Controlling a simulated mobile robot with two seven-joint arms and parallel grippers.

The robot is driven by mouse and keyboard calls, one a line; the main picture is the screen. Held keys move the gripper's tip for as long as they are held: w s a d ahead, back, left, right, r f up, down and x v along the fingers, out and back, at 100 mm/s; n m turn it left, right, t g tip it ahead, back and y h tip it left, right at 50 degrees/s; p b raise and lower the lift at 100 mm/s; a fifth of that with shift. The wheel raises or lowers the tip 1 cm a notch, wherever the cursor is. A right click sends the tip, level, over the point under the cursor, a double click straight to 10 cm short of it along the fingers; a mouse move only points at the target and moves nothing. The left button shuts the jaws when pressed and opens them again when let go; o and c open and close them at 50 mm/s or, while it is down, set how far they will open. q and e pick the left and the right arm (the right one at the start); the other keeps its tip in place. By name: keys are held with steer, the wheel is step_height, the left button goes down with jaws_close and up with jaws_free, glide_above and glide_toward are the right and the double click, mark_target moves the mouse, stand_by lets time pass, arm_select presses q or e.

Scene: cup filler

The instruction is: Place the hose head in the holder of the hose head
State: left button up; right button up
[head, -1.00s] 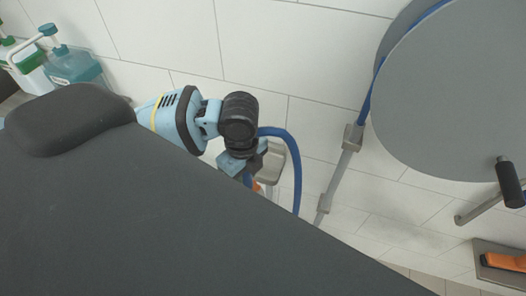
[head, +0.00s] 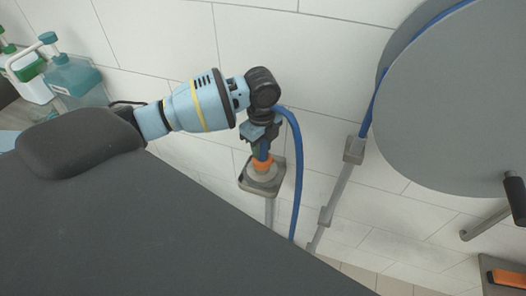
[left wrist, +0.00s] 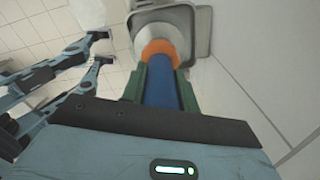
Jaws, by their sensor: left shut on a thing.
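My left gripper (head: 260,138) is shut on the hose head (head: 262,162), a blue piece with an orange collar and a pale grey cone-shaped end. The hose head points downward. Its cone end is at the grey square holder (head: 247,186) on the wall, overlapping its opening in the head view. In the left wrist view the fingers grip the blue part of the hose head (left wrist: 160,88), and the holder (left wrist: 203,28) shows behind the cone. I cannot tell whether the cone rests in the holder or is just above it.
A blue hose (head: 298,170) loops down right of the gripper. A large grey reel (head: 455,100) with a black-handled crank stands at the right. Bottles (head: 75,80) stand at the upper left. An orange item (head: 508,278) is at the lower right.

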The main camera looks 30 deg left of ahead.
mark_target(263, 153)
arm_select(q)
steer(key=shift+w+a, duration=0.1)
steer(key=shift+w, duration=0.35)
steer(key=shift+f, duration=1.9)
steer(key=o, duration=1)
step_height(263, 153, up, 12)
steer(key=shift+r+p, duration=0.15)
steer(key=shift+p, duration=0.2)
